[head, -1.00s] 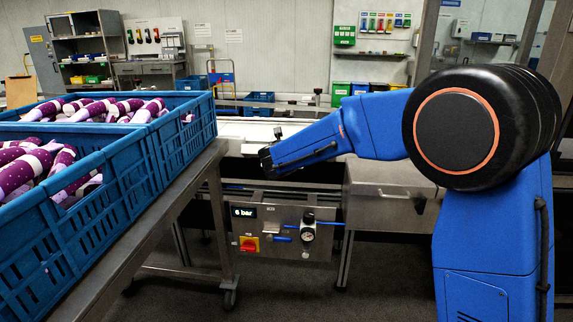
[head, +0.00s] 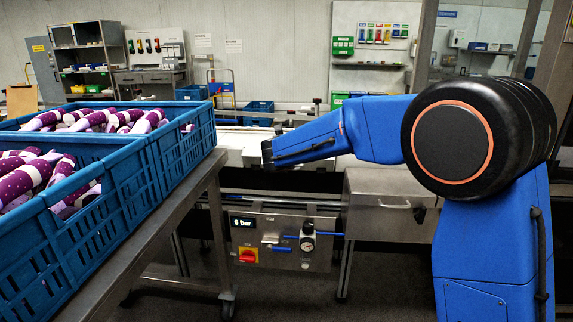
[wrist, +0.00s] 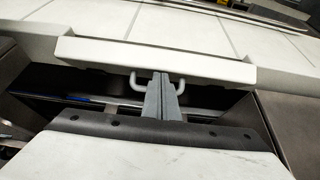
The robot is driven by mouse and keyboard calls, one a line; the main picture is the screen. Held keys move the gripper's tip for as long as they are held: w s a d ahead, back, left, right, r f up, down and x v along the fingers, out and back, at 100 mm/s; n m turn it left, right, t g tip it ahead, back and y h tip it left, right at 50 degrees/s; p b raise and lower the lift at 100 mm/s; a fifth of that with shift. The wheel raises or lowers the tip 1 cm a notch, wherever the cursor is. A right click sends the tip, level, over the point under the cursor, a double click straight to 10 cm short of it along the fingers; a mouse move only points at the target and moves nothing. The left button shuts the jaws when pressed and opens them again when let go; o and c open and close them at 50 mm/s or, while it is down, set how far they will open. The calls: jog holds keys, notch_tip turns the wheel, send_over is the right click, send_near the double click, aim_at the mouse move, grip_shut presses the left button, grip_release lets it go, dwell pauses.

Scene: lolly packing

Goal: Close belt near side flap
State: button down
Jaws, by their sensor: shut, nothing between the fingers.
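The belt (wrist: 180,25) runs across the top of the wrist view as a pale surface with cross seams. Along its near edge is a pale flap (wrist: 155,57), a long bar with a white bracket-shaped handle (wrist: 178,88) below it. I cannot tell the flap's exact tilt. My gripper (wrist: 161,78) is shut and empty, its grey fingers between the two legs of the handle in the picture. I cannot tell whether they touch it. In the head view the dark end of my arm (head: 268,153) is over the near side of the belt, with the fingers hidden.
Blue crates (head: 130,185) of purple-and-white wrapped lollies stand on a metal table (head: 205,175) at the left. A control box (head: 285,238) with a gauge and a red switch hangs below the belt. A steel cabinet (head: 385,205) stands right of it.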

jog(key=shift+w+r+g, duration=0.45)
jog(key=shift+w+g, duration=0.05)
jog(key=shift+g, duration=0.1)
jog(key=shift+w+r, duration=0.25)
jog(key=shift+w, duration=0.15)
jog(key=shift+w+r, duration=0.15)
jog(key=shift+w, duration=0.1)
jog(key=shift+w+d+r+g, duration=0.1)
jog(key=shift+w+r+g, duration=0.15)
jog(key=shift+w, duration=0.35)
jog(key=shift+w+a+r+g, duration=0.1)
jog(key=shift+w+r+g, duration=0.15)
jog(key=shift+w, duration=0.4)
jog(key=shift+w+d+r+g, duration=0.1)
jog(key=shift+w+r+g, duration=0.15)
jog(key=shift+w, duration=0.35)
jog(key=shift+w, duration=0.15)
jog(key=shift+r, duration=0.1)
